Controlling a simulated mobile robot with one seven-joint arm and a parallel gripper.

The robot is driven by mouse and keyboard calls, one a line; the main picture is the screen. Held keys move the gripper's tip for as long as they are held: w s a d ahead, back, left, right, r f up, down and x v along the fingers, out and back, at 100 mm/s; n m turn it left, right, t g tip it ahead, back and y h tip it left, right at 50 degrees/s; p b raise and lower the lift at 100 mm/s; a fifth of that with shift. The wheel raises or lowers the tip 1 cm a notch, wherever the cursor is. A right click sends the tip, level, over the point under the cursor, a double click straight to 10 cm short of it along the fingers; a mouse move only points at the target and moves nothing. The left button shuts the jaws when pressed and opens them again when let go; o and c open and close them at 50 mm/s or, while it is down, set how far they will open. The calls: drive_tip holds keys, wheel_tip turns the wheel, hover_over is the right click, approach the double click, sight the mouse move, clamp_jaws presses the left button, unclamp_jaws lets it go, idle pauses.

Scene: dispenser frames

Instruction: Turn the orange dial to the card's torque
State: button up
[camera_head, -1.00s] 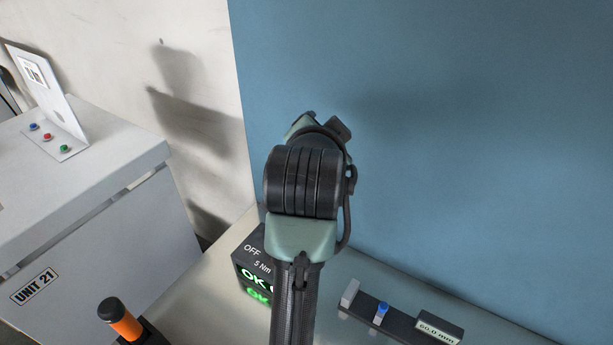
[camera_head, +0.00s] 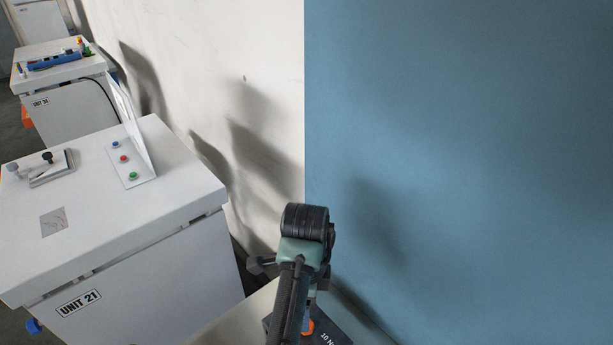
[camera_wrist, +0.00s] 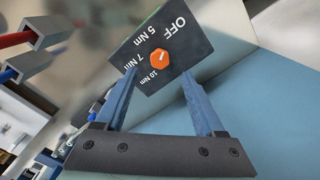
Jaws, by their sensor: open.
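The orange dial (camera_wrist: 159,60) is a six-sided knob on the dark face of a box (camera_wrist: 188,46) in the wrist view. Labels OFF, 5 Nm, 7 Nm and 10 Nm surround it. A small pale mark on the knob appears to face the OFF side, but it is tiny. My gripper (camera_wrist: 158,75) is open, its two blue-grey fingers on either side of the dial's line of view, with nothing between them. Contact cannot be told. In the head view the dial (camera_head: 308,328) shows low beside my arm, partly hidden. I cannot make out a torque card.
A white cabinet marked UNIT 21 (camera_head: 80,303) stands left, with coloured buttons (camera_head: 124,159) and an upright panel. Another white unit (camera_head: 62,68) is behind it. A blue wall panel (camera_head: 460,150) closes off the right. Red and blue parts (camera_wrist: 25,45) lie left in the wrist view.

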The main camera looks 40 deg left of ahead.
wheel_tip(320, 180, down, 6)
drive_tip(key=shift+f+p, duration=0.25)
drive_tip(key=shift+p, duration=0.3)
clamp_jaws()
